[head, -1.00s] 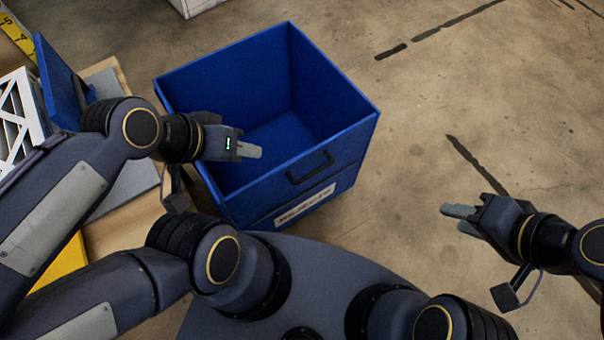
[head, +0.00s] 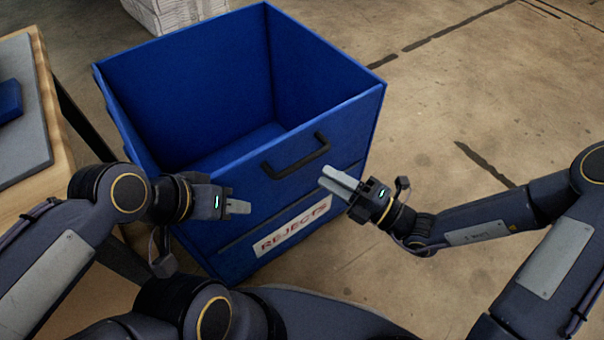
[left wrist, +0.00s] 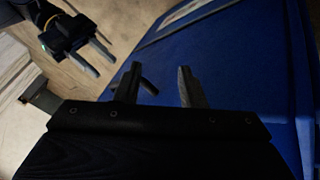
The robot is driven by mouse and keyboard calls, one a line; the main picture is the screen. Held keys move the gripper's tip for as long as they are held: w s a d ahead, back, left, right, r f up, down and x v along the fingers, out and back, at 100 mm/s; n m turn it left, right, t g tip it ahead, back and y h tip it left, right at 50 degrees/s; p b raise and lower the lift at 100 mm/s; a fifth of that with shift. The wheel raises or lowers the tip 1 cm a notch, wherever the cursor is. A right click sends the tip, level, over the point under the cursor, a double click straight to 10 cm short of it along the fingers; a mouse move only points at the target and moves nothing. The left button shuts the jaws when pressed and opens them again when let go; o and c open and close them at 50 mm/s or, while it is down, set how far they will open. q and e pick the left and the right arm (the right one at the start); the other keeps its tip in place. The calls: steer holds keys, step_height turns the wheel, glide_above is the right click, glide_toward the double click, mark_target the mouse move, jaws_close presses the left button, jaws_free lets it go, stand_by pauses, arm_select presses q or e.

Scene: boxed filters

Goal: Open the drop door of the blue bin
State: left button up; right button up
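The blue bin (head: 180,75) stands on the floor, open at the top and empty where I see inside. Its front drop door (head: 262,195) is upright and shut, with a black bar handle (head: 297,157) near its top edge. My left gripper (head: 247,206) is at the door's left part, below and left of the handle.
A white label reading REJECTS (head: 292,226) is on the bin's lower front. A wooden table (head: 60,165) with a grey mat (head: 22,140) stands at the left. A pale stack (head: 175,12) is behind the bin. The floor at the right is clear.

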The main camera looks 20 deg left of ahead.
mark_target(302, 160)
steer(key=b+x, duration=0.2)
steer(key=x, duration=0.5)
steer(key=shift+a, duration=0.35)
jaws_close()
